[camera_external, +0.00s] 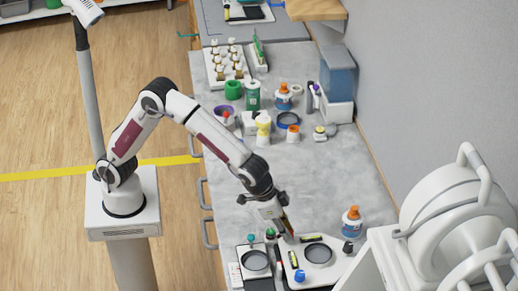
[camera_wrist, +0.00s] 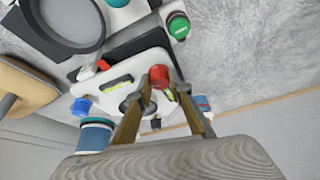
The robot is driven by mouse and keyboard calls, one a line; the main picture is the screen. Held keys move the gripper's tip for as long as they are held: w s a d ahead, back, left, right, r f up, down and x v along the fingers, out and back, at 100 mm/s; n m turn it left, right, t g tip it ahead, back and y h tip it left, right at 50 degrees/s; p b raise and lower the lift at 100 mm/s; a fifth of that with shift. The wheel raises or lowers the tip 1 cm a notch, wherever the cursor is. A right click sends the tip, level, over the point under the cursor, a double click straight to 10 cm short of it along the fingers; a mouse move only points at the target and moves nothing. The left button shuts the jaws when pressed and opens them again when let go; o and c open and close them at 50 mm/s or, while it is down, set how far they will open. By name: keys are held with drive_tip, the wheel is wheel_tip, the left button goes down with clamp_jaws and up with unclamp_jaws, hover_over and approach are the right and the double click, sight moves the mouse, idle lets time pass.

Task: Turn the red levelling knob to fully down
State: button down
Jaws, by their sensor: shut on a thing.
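The red levelling knob (camera_wrist: 159,78) stands between my fingertips in the wrist view, at the edge of a white plate (camera_wrist: 142,66). My gripper (camera_wrist: 162,86) is shut on it, with one finger at each side. In the external view my gripper (camera_external: 287,234) points down at the white instrument plates, and I cannot make out the red knob there. A yellow-green level vial (camera_wrist: 118,86) lies on the white plate near the knob. The knob's turn position cannot be read.
A blue knob (camera_external: 299,276) and a black knob (camera_external: 347,247) stand by the plate with the round dark dish (camera_external: 318,253). A green knob (camera_external: 270,233) is close left of my gripper. An orange-capped bottle (camera_external: 352,222) stands to the right. The bench's middle is clear.

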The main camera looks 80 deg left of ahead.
drive_tip(key=shift+m+h, duration=0.3)
drive_tip(key=shift+m, duration=0.6)
drive_tip(key=shift+w+a+m+g+h, duration=0.1)
drive_tip(key=shift+m+g+h, duration=0.25)
drive_tip(key=shift+m, duration=0.45)
drive_tip(key=shift+a+m+g+h, duration=0.1)
drive_tip(key=shift+m+g+h, duration=0.5)
drive_tip(key=shift+m, duration=1.4)
drive_tip(key=shift+w+m+g+h, duration=0.15)
drive_tip(key=shift+m+g+h, duration=0.35)
drive_tip(key=shift+m, duration=1.4)
drive_tip(key=shift+a+m+g, duration=0.1)
drive_tip(key=shift+m+g, duration=0.55)
drive_tip(key=shift+m, duration=0.95)
drive_tip(key=c, duration=1.8)
unclamp_jaws()
